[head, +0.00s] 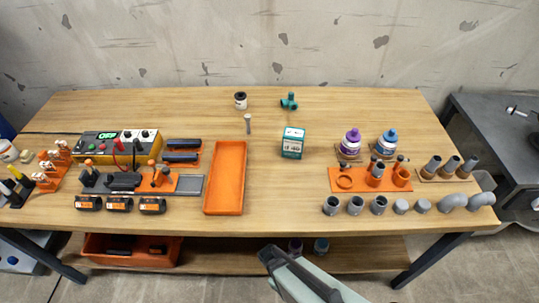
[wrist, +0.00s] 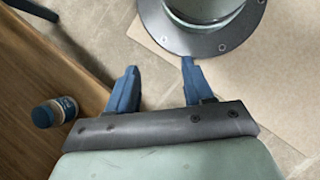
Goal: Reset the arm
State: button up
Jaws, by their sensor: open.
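My gripper (wrist: 158,78) is open and empty in the wrist view, its two blue fingers apart and pointing down toward the floor. A dark round flange around a pale green cylinder, which looks like my own base, lies just beyond the fingertips. In the head view my pale green and dark arm end shows at the bottom centre, in front of the bench's front edge. The fingers cannot be made out there. Nothing is held.
The wooden bench (head: 310,222) carries an orange tray (head: 226,178), a teal box (head: 292,142), a pipe holder (head: 345,184) and several grey fittings. Below, the lower shelf (head: 220,257) holds an orange bin (head: 100,250); a bottle (wrist: 54,112) shows left of my fingers.

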jog(key=s+d+r+m+g+y, duration=0.1)
jog(key=s+d+m+y, duration=0.3)
jog(key=d+m, duration=0.5)
jog(key=shift+s+d+r+g+y, duration=0.2)
jog(key=shift+s+r+g+y, duration=0.1)
jog(key=shift+s+g, duration=0.3)
